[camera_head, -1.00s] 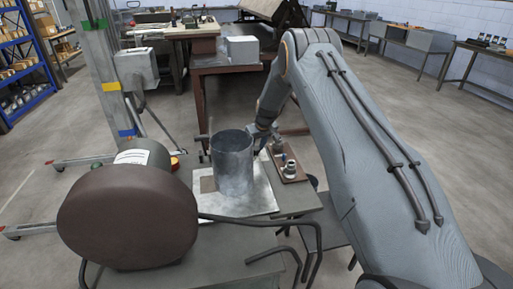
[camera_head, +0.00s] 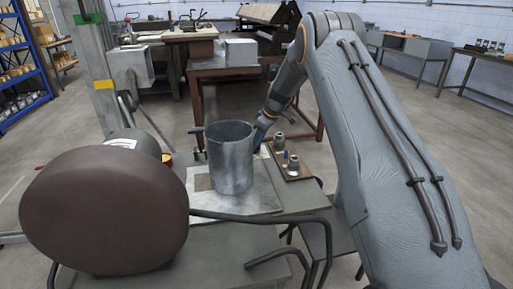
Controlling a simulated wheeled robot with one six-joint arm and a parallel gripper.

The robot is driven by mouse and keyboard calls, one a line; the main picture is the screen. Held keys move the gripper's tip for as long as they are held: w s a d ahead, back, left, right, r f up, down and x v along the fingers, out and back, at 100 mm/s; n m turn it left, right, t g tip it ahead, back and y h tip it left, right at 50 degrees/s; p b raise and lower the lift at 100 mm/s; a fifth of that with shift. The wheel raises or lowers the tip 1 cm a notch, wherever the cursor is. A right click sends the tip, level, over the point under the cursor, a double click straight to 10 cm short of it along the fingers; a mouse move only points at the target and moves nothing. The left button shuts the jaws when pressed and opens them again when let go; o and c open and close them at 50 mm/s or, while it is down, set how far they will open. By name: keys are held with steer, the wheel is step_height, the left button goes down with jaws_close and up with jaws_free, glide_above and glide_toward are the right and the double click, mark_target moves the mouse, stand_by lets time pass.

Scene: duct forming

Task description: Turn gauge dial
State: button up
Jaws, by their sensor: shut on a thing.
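A grey metal cylinder (camera_head: 231,165), open at the top, stands upright on a pale sheet (camera_head: 262,198) on the bench. My gripper (camera_head: 258,142) is low at its right side, small and partly hidden by the cylinder. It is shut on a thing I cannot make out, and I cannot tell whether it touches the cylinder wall. A brown board (camera_head: 304,173) to the right carries small round metal fittings (camera_head: 293,163). I cannot tell whether one of them is the gauge dial; no dial face is readable.
A large brown round-ended drum (camera_head: 103,208) fills the left front. Dark bent bars (camera_head: 270,217) cross the bench front. A bench with a white block (camera_head: 241,51) stands behind. A blue shelf (camera_head: 18,70) is at far left. Open floor lies to the right.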

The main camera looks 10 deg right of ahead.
steer(key=shift+n, duration=0.3)
steer(key=o, duration=1)
steer(key=shift+o, duration=0.2)
steer(key=b+v, duration=0.2)
steer(key=v, duration=0.6)
